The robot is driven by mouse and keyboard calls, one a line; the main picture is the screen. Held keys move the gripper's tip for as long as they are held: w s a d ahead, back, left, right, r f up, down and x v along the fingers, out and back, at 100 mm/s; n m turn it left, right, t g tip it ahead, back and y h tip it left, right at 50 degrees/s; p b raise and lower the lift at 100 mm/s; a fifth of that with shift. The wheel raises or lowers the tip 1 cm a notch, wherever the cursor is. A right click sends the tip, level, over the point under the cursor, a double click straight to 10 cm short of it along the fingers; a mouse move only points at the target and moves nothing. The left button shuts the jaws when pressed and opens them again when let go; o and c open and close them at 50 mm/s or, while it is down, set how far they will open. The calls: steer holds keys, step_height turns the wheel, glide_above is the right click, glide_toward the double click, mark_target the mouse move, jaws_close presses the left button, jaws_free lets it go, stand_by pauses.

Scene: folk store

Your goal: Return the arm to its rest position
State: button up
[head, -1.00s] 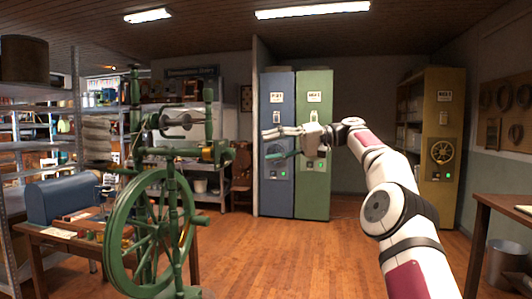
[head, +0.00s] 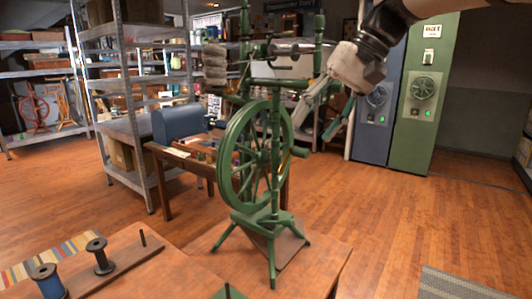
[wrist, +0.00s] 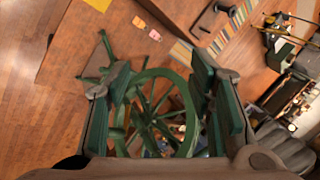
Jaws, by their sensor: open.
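My gripper (head: 320,122) hangs from my arm at the upper right of the head view, pointing down and left. Its green-padded fingers are spread apart and nothing is between the pads. In the wrist view my gripper (wrist: 162,78) shows both fingers, with a green spinning wheel (wrist: 182,88) visible beyond them. In the head view the spinning wheel (head: 229,152) stands upright, just left of my gripper; they overlap in the picture, and I cannot tell whether they touch.
A wooden table (head: 325,262) is in front, with a spool rack (head: 130,262) and a striped cloth (head: 50,258). Metal shelves (head: 150,150) stand left. Blue (head: 372,130) and green cabinets (head: 420,135) stand behind. Open floor (head: 400,215) lies to the right.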

steer(key=s+d+f+h, duration=0.25)
steer(key=s+f, duration=0.35)
steer(key=s, duration=0.5)
steer(key=s+d+f+h, duration=0.2)
steer(key=s+d+f, duration=0.2)
steer(key=s+f, duration=0.5)
steer(key=s+d+f+h, duration=0.2)
steer(key=s+d+f, duration=0.15)
steer(key=s, duration=0.95)
step_height(320, 180, up, 13)
steer(key=t+p, duration=0.3)
steer(key=p, duration=0.9)
steer(key=shift+a+m, duration=0.15)
steer(key=shift+m, duration=0.25)
